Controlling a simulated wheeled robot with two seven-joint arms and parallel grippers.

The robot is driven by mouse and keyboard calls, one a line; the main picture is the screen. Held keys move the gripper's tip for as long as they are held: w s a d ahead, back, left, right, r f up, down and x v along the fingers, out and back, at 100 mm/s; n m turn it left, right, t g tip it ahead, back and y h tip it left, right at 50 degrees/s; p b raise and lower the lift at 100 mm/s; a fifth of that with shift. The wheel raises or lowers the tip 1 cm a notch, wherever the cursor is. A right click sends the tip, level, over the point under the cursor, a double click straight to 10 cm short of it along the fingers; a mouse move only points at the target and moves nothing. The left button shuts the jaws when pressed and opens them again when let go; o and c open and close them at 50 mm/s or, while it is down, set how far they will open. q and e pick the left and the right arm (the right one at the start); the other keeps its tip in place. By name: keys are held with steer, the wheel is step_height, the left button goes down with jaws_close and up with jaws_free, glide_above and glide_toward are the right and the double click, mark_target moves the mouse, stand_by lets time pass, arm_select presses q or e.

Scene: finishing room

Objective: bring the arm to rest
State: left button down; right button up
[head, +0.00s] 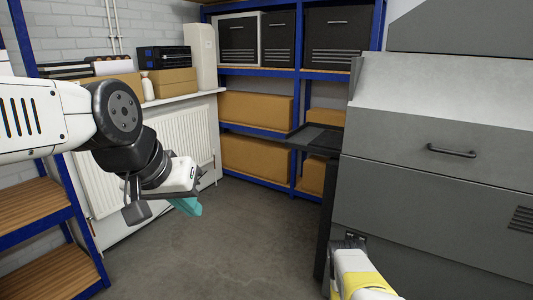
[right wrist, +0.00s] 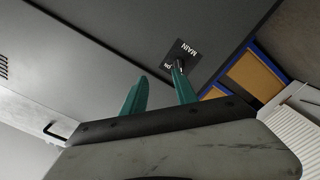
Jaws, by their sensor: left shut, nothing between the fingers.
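My left arm (head: 60,118) reaches in from the left, bent, with its gripper (head: 186,206) pointing down in free air over the floor. Its teal fingers are shut with nothing between them. My right arm (head: 362,278), white and yellow, shows at the bottom, close to the grey machine's front; its fingers cannot be made out there. In the right wrist view the right gripper (right wrist: 160,88) has its two teal fingers apart, with nothing held between them. A small dark plate marked MAIN (right wrist: 189,50), with a small lever, lies beyond the right-hand fingertip. Whether they touch cannot be told.
The grey machine (head: 430,195) with a handle fills the right side. A dark shelf (head: 315,138) juts from its left. Blue shelving with boxes (head: 255,110) stands behind, a radiator (head: 190,145) at the left wall, and a blue rack (head: 40,225) at far left. The middle floor is clear.

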steer(key=w+r+m+g+y, duration=0.2)
steer(key=w+r+m, duration=0.1)
steer(key=w+r, duration=1.4)
steer(key=s+a+r+m+g+y, duration=0.15)
steer(key=a+r, duration=0.25)
steer(key=r, duration=0.9)
steer(key=s+a+r+g+y, duration=0.1)
steer(key=a+r+y, duration=0.3)
steer(key=r, duration=0.8)
steer(key=s+a+r+n+g+y, duration=0.1)
steer(key=s+a+r+y, duration=0.1)
steer(key=s+a+r, duration=0.55)
steer(key=s+a+r+g+y, duration=0.1)
steer(key=s+a+r, duration=0.3)
steer(key=s+r, duration=0.65)
steer(key=s+a+g, duration=0.1)
steer(key=s, duration=1.1)
steer(key=s+a+n+g, duration=0.1)
steer(key=s+a, duration=0.1)
steer(key=s, duration=1)
steer(key=shift+s+a+f+g+y, duration=0.15)
steer(key=shift+s+a+g+y, duration=0.2)
steer(key=shift+s+y, duration=0.1)
